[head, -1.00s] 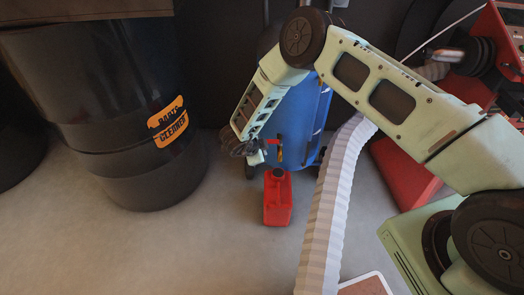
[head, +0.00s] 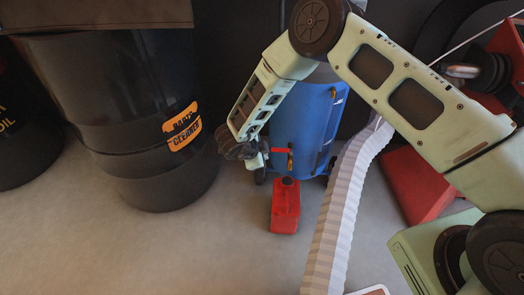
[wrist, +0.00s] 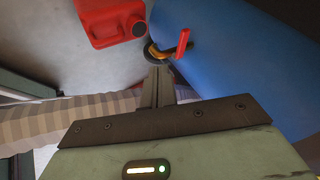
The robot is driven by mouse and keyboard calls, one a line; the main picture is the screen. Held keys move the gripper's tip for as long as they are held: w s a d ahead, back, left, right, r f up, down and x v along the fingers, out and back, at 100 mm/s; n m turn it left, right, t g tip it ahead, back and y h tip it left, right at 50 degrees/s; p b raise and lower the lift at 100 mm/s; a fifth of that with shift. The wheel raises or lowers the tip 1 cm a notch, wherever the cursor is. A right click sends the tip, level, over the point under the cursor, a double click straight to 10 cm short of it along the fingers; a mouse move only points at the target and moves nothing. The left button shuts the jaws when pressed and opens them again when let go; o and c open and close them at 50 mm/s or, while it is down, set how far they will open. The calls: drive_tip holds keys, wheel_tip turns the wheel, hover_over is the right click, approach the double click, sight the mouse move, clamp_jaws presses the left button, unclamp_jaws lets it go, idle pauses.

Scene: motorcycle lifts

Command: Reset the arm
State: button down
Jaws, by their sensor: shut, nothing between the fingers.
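My gripper (head: 258,164) hangs from the pale green arm in front of the blue tank, with its fingertips pointing down. In the wrist view its fingers (wrist: 158,88) are together with nothing between them. My arm (head: 395,80) is bent, rising from the lower right and folding down at the elbow to the gripper.
A red canister (head: 285,206) stands on the floor just right of and below my gripper in the head view. The wheeled blue tank (head: 305,120) is behind it. A ribbed hose (head: 335,210) runs to the right. A black drum (head: 120,110) stands left. Front-left floor is clear.

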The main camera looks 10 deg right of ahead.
drive_tip(key=a+r+n+t+y, duration=0.3)
drive_tip(key=a+r+n+y, duration=0.55)
drive_tip(key=a+r, duration=0.65)
drive_tip(key=s+a+r+n+g+y, duration=0.1)
drive_tip(key=s+r+n+g+y, duration=0.2)
drive_tip(key=s+r+n, duration=0.6)
drive_tip(key=s+d+r+n+g+h, duration=0.25)
drive_tip(key=s+d+r+n, duration=0.2)
drive_tip(key=s+d, duration=0.6)
drive_tip(key=s+d+r+n+g+h, duration=0.25)
drive_tip(key=s+d+n, duration=0.3)
drive_tip(key=s, duration=0.95)
wheel_tip(320, 180, up, 22)
drive_tip(key=p, duration=2.2)
drive_tip(key=shift+w+r, duration=0.15)
drive_tip(key=shift+w, duration=0.25)
drive_tip(key=shift+m, duration=0.25)
